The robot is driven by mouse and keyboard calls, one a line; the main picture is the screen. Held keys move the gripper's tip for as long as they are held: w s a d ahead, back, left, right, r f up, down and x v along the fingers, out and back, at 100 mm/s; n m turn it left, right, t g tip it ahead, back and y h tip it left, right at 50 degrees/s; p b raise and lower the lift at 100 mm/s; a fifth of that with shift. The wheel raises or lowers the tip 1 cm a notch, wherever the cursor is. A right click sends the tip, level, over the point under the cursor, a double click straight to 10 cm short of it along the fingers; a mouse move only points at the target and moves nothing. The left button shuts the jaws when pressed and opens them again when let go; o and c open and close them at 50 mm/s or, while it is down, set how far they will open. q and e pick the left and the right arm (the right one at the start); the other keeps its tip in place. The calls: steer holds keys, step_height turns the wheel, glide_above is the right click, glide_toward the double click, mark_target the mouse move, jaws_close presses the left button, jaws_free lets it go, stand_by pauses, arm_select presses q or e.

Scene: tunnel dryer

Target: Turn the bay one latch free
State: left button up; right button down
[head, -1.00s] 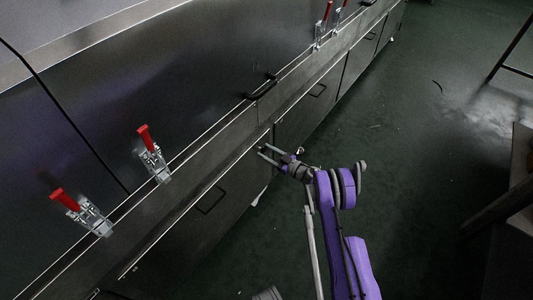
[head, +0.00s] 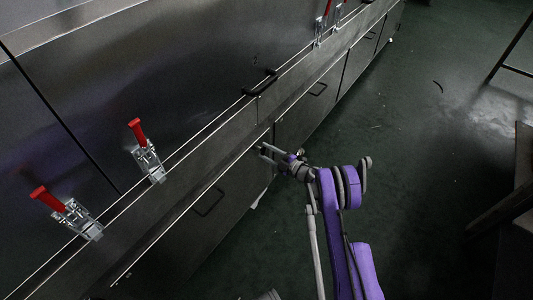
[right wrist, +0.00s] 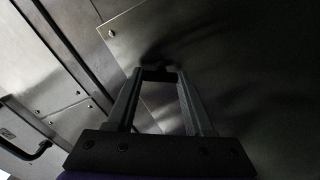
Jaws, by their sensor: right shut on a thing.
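My right gripper (head: 266,150) is at the dark front of the dryer's lower panels, beside the edge of a panel. In the right wrist view its two fingers (right wrist: 160,78) close in on a small dark piece (right wrist: 159,72) on the metal face. That piece sits where the bay latch would be; it is mostly hidden between the fingertips, so its turn angle cannot be told. No label for bay one can be read. My left gripper is not in view.
Red-handled toggle clamps (head: 148,160) and (head: 76,215) stand along the ledge at left, others at the top. The green floor (head: 420,170) is open at right, with a table edge (head: 522,165) beyond.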

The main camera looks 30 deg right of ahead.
steer(key=n, duration=0.5)
steer(key=shift+n, duration=0.4)
stand_by(0.4)
steer(key=shift+c, duration=1.4)
jaws_free()
steer(key=shift+s, duration=0.1)
steer(key=p+v, duration=0.1)
steer(key=v, duration=0.9)
steer(key=shift+s+d, duration=0.15)
steer(key=shift+s, duration=0.1)
steer(key=shift+f, duration=0.1)
